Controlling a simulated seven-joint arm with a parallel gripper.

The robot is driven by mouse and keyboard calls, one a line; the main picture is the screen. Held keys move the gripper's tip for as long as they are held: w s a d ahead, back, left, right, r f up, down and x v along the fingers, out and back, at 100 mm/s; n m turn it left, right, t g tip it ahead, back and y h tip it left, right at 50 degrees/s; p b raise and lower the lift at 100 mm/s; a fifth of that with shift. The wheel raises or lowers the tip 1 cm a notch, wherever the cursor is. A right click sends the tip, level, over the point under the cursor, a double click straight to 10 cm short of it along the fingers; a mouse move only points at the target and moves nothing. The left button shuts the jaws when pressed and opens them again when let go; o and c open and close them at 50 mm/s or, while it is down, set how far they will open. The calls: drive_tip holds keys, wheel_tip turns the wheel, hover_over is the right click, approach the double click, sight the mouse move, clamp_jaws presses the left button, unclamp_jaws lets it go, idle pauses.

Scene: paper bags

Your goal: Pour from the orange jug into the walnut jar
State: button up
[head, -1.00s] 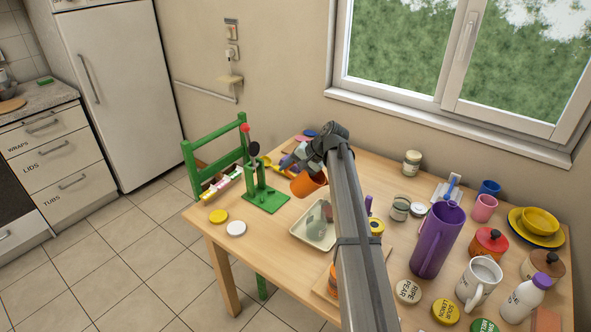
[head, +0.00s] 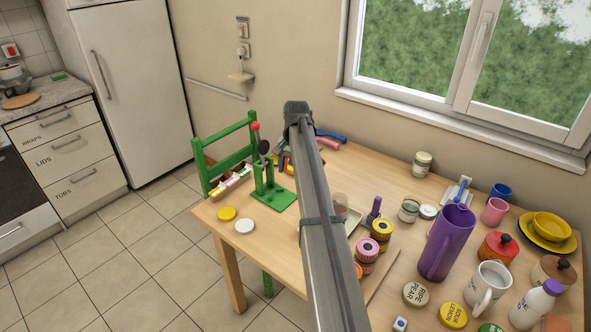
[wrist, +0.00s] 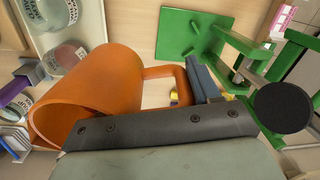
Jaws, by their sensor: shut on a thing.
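The orange jug (wrist: 100,90) fills the left of the wrist view, tilted, with its mouth facing lower left. My gripper (wrist: 198,84) is shut on its handle at the jug's right side. I cannot see any contents inside. Just beyond the jug in the wrist view is a clear glass jar (wrist: 68,57), apart from the rim as far as I can tell. A labelled glass jar (wrist: 48,12) lies further up. No walnut label is readable, so I cannot tell which is the walnut jar.
A pale tray (head: 354,221) is partly hidden behind my arm. A green rack (head: 270,193) stands to the left. Pink and yellow lidded jars (head: 367,253) and a tall purple jug (head: 445,244) stand right of the arm. The table's front left is fairly clear around two flat lids.

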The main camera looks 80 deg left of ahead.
drive_tip(key=shift+s+a+f+t, duration=0.1)
drive_tip(key=shift+s+f+t, duration=0.05)
drive_tip(key=shift+f+t, duration=0.35)
drive_tip(key=shift+r, duration=0.1)
drive_tip(key=s+a+r, duration=0.2)
drive_tip(key=s+r, duration=0.2)
drive_tip(key=s, duration=0.1)
drive_tip(key=shift+s+a, duration=0.15)
drive_tip(key=shift+a, duration=0.2)
idle(0.4)
